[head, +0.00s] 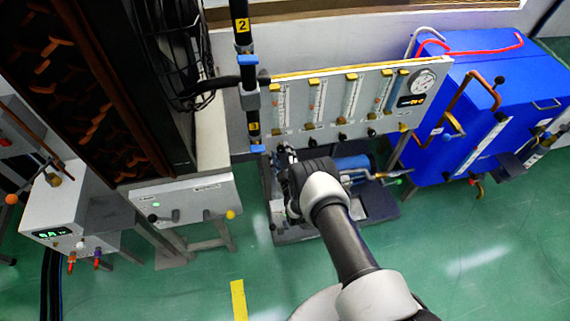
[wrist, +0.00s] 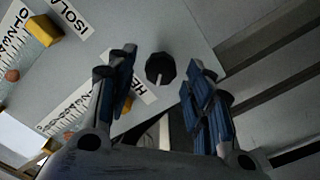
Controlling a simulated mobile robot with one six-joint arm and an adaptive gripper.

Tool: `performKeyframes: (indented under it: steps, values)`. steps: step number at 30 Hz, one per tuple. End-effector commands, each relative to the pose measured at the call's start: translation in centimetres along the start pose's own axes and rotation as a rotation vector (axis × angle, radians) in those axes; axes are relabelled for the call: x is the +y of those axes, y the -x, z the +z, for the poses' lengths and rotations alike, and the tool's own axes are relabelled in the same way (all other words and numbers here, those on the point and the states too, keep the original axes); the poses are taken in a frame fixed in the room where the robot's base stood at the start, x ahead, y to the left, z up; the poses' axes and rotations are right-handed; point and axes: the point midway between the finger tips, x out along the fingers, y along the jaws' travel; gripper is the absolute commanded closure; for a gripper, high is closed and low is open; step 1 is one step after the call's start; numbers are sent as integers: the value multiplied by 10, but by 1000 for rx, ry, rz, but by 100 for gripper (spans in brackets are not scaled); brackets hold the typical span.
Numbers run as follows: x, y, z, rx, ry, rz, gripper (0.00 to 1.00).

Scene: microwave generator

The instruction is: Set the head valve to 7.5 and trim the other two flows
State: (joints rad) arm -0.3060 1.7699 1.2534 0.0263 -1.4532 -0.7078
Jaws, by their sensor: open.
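The grey flow panel (head: 333,87) carries several upright flow tubes, one at its left end (head: 281,101), with small knobs along the lower part. In the wrist view a black faceted knob (wrist: 160,67) with a pale pointer lies between and beyond my fingertips. A label beginning "HE" (wrist: 128,92) is beside it, partly covered by my left finger. My gripper (wrist: 160,84) is open and empty, its blue-padded fingers either side of the knob; contact does not show. In the head view my gripper (head: 287,158) is at the panel's lower left. The dial settings are unreadable.
A round gauge (head: 424,81) and a lit display (head: 411,101) are at the panel's right. A blue cabinet (head: 480,105) with copper pipes stands right of it. A black post (head: 245,70) stands close at left. Green floor (head: 480,255) is open at lower right.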

Motion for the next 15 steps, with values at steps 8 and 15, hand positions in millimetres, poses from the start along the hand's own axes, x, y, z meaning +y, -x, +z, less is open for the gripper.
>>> performKeyframes:
  steps: [8, 15]
  values:
    - [-1, 56, 1, -4, 0, -4, 52]
    - [-1, 98, 0, -3, 0, -3, 52]
